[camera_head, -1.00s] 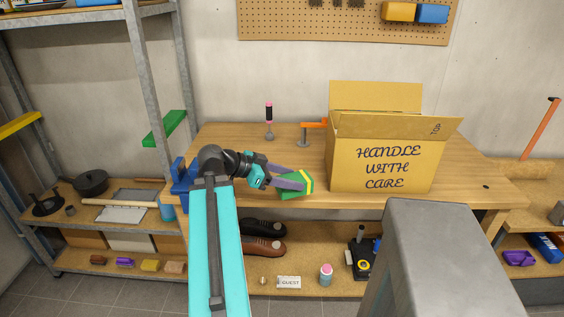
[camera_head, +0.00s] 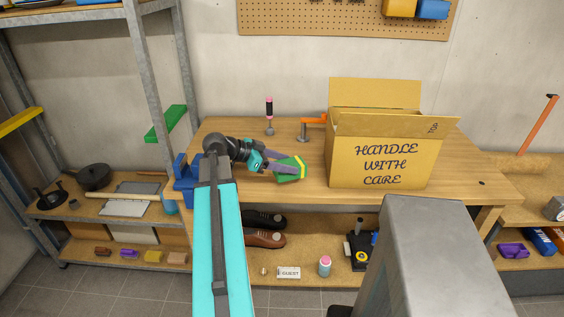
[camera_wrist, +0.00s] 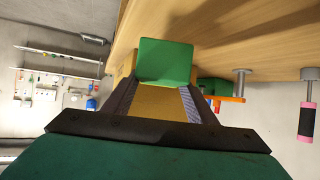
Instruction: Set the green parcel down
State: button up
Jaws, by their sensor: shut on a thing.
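I cannot tell whether the parcel touches the bench top. In the wrist view the parcel (camera_wrist: 165,62) shows its green face beyond the fingers, with the bench top (camera_wrist: 240,25) to its right. The fingers hide part of the parcel.
A blue vise (camera_head: 187,171) is at the bench's left end. The bench top between vise and box is mostly clear. Shoes (camera_head: 263,238) and other items lie on the shelf below.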

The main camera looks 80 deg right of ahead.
aim_at(282, 162)
jog(key=shift+w+d+f+p, duration=0.1)
jog(key=shift+w+d+p, duration=0.2)
jog(key=shift+d, duration=0.65)
jog(key=shift+w+d+f+p, duration=0.15)
jog(key=shift+w+d, duration=0.15)
jog(key=shift+d, duration=0.65)
jog(key=shift+w+d+p, duration=0.25)
jog(key=shift+w+d, duration=0.05)
jog(key=shift+d, duration=0.65)
jog(key=shift+f, duration=0.15)
jog(key=shift+f+p, duration=0.75)
jog(key=shift+f, duration=0.85)
jog(key=shift+f, duration=0.1)
jog(key=o, duration=1.2)
